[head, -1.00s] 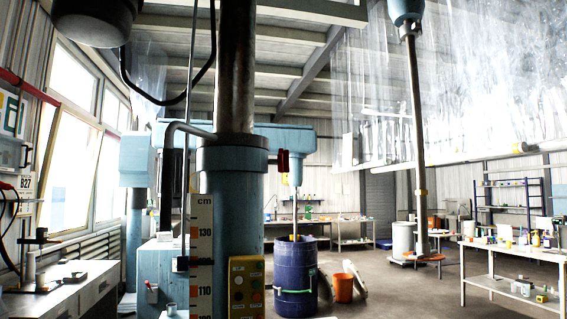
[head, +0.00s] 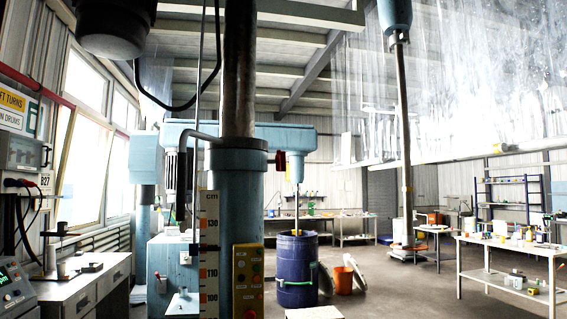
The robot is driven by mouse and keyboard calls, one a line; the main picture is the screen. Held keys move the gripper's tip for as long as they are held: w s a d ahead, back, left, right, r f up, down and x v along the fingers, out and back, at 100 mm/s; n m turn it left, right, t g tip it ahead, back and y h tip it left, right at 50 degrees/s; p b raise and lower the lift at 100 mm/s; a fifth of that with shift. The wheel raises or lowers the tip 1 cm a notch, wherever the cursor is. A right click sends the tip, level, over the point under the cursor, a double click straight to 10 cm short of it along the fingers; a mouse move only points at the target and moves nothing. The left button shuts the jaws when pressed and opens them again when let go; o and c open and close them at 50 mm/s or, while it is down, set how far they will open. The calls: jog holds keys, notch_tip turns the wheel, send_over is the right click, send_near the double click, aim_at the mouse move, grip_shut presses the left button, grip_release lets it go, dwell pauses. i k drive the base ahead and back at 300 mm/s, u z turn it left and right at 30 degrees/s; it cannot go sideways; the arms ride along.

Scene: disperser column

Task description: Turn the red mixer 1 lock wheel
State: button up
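A small dark red part (head: 280,160) juts from the right side of the thick blue column (head: 235,190), just below its collar. It looks like the lock wheel seen nearly edge-on, but I cannot tell for sure. The column carries a centimetre scale (head: 209,250) and a yellow button box (head: 248,279) on its front. My gripper is not in view, and nothing is seen touching the red part.
A blue drum (head: 297,270) stands behind the column, with an orange bucket (head: 343,283) beside it. A mixer shaft (head: 405,140) hangs at right. A white workbench (head: 85,285) is at left and a white table (head: 510,247) at right.

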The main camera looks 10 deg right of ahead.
aim_at(280, 161)
jog(key=z, duration=0.35)
jog(key=i, duration=1.7)
jog(key=z, duration=0.2)
jog(key=k, duration=0.15)
jog(key=u, duration=2.7)
